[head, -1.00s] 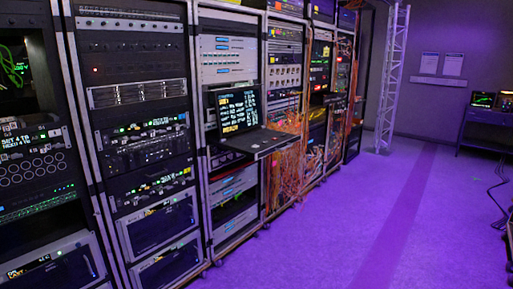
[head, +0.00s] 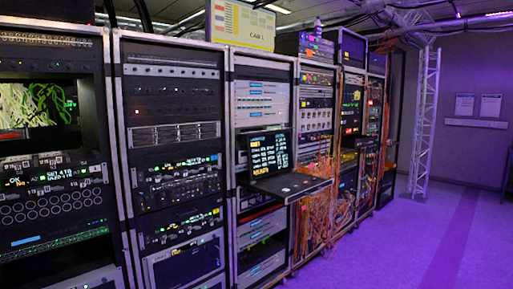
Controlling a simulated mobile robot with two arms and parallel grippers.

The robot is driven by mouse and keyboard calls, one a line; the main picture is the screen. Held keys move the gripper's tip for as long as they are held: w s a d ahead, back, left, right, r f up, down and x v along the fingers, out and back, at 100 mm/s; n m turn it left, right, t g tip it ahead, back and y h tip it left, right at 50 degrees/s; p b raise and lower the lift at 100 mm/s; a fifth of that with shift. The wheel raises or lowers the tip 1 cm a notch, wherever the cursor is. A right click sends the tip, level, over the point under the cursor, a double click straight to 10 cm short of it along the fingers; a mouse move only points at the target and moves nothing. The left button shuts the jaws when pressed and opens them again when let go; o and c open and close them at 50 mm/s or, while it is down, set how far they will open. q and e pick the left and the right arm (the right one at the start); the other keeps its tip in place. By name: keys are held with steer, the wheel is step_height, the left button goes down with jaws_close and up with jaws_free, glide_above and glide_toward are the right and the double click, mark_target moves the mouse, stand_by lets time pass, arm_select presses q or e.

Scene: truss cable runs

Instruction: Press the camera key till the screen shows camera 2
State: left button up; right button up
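Racks of equipment line the left and middle of the head view. A leftmost rack screen (head: 38,108) shows a picture of green and pale cable-like strands. An open laptop-like console (head: 268,153) with lines of white text sits on a pulled-out shelf in the third rack. I cannot make out which control is the camera key. Neither of my grippers is in view.
Orange cables (head: 318,190) hang beside the console shelf, which juts out from the rack. A white truss column (head: 424,125) stands near the back wall. The purple-lit floor (head: 400,250) on the right is clear.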

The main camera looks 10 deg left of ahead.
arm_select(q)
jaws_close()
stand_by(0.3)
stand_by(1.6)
